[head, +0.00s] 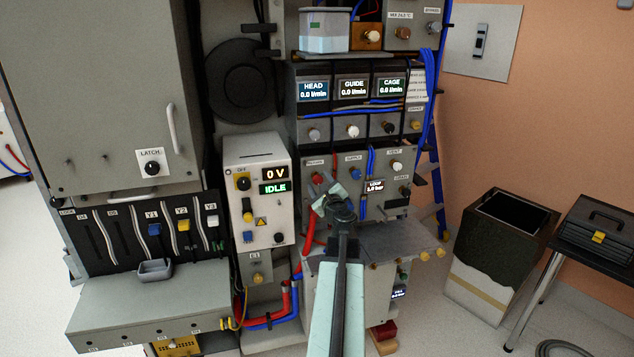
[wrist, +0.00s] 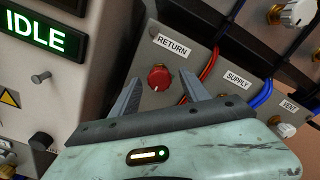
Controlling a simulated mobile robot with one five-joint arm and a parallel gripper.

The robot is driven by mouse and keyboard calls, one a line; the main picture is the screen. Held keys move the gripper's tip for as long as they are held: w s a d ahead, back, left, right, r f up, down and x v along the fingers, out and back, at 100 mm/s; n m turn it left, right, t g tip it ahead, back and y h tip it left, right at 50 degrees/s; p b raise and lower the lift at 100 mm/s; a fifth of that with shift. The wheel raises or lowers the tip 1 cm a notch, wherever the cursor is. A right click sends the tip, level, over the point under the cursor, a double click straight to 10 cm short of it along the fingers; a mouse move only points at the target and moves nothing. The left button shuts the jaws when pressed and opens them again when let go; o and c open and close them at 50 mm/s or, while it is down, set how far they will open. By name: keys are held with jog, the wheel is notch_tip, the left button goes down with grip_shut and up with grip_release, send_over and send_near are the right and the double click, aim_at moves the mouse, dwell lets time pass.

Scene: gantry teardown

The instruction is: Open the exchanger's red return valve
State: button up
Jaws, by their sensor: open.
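The red return valve is a round red knob (wrist: 159,78) on a grey panel, under a label reading RETURN (wrist: 172,44) in the wrist view. My gripper (wrist: 158,88) is open, with one finger on each side of the red knob in the picture. I cannot tell how deep the fingers reach or whether they touch it. In the head view my gripper (head: 325,186) is at the left part of the exchanger panel (head: 337,159), and the red knob there is largely covered by it.
To the right are the SUPPLY (wrist: 236,79) and VENT (wrist: 290,106) labels, with a white knob (wrist: 286,130) below VENT. Red (wrist: 209,66) and blue (wrist: 263,94) hoses run between them. The white IDLE box (head: 259,190) stands close on the left. A grey shelf (head: 395,243) lies below right.

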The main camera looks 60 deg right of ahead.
jog(key=shift+x, duration=0.8)
